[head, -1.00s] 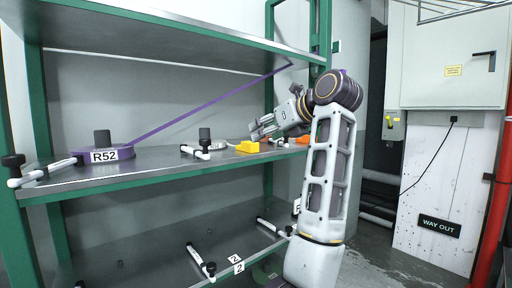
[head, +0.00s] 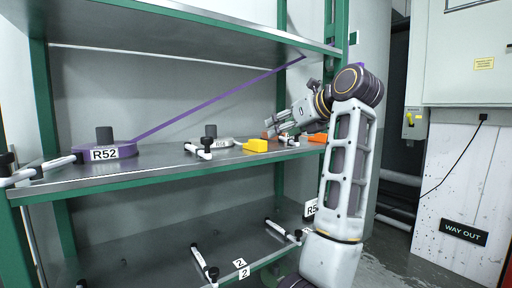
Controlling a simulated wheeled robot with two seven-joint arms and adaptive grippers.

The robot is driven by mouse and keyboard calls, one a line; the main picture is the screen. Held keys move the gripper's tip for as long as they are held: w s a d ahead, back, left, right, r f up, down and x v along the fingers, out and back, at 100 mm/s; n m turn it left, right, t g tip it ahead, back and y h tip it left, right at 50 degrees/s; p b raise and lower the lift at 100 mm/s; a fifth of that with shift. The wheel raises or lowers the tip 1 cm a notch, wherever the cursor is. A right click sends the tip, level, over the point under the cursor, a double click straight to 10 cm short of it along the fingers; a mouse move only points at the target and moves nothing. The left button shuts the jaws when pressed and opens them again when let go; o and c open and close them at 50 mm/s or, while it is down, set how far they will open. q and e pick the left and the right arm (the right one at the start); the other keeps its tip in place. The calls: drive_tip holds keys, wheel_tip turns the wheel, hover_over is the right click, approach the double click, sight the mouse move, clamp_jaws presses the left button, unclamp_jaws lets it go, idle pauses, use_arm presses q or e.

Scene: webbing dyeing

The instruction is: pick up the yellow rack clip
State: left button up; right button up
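The yellow rack clip (head: 256,146) lies on the middle shelf (head: 160,174), near its front edge and right of the centre. My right gripper (head: 272,128) is above and slightly right of the clip in the picture, with its fingers pointing left. Its fingers look spread apart, with nothing seen between them. I see a gap between the gripper and the clip. My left gripper is not in view.
A purple webbing roll marked R52 (head: 104,150) sits at the shelf's left, its strap rising to the right. A black-knobbed white bar (head: 199,151) is left of the clip. An orange piece (head: 317,137) is to the right. A green post (head: 341,35) stands behind my arm.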

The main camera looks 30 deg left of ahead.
use_arm(q)
approach(256, 140)
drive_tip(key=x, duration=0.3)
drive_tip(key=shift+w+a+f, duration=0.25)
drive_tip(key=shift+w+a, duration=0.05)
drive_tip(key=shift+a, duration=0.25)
use_arm(e)
drive_tip(key=shift+w+a+r, duration=0.15)
drive_tip(key=shift+r, duration=0.1)
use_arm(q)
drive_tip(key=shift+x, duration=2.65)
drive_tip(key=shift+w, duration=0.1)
use_arm(e)
drive_tip(key=shift+w+a+r, duration=0.15)
drive_tip(key=shift+w+r, duration=0.1)
drive_tip(key=shift+r, duration=0.05)
drive_tip(key=shift+s+f, duration=0.1)
drive_tip(key=shift+s, duration=0.05)
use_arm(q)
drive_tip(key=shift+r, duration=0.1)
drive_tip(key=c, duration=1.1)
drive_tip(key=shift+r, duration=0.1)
